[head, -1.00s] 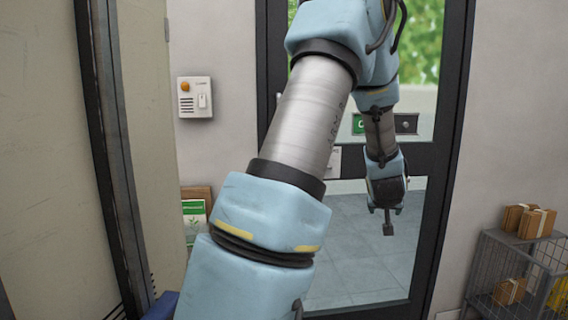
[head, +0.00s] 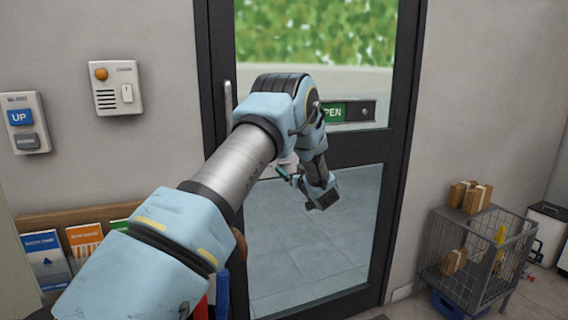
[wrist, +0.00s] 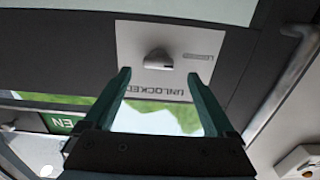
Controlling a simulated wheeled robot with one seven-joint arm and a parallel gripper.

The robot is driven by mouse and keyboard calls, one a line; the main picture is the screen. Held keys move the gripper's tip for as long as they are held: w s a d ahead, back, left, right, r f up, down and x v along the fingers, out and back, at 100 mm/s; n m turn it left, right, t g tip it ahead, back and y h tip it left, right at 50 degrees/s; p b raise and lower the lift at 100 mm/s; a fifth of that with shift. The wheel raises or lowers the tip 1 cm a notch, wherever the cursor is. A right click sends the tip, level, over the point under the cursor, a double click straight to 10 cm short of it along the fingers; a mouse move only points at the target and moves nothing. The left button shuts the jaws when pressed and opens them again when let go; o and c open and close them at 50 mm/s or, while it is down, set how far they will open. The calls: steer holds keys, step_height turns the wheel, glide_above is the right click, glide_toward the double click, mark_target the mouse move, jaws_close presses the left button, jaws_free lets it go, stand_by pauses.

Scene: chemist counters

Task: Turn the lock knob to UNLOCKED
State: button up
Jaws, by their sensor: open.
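In the wrist view a pale lock plate (wrist: 188,44) sits on the dark door rail, with a small grey rounded lock knob (wrist: 157,60) on it. The word UNLOCKED (wrist: 167,90) reads upside down below the knob there. A small outlined mark to the knob's upper right is too small to read. My gripper (wrist: 158,76) is open and empty, its teal fingertips to either side of the knob in the picture; whether they reach past it I cannot tell. In the head view my gripper (head: 284,173) points left at the door's middle rail; my arm hides most of the lock.
The dark-framed glass door (head: 402,150) has a green OPEN sign (head: 334,112) and a vertical handle (head: 228,105). A switch box (head: 115,88) and an UP button panel (head: 25,122) are on the left wall. A wire cage (head: 470,262) with boxes stands right of the door.

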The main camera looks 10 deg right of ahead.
mark_target(286, 164)
steer(key=shift+w+a+p, duration=0.2)
steer(key=shift+w+p, duration=0.35)
steer(key=shift+w, duration=1.6)
steer(key=c, duration=1.4)
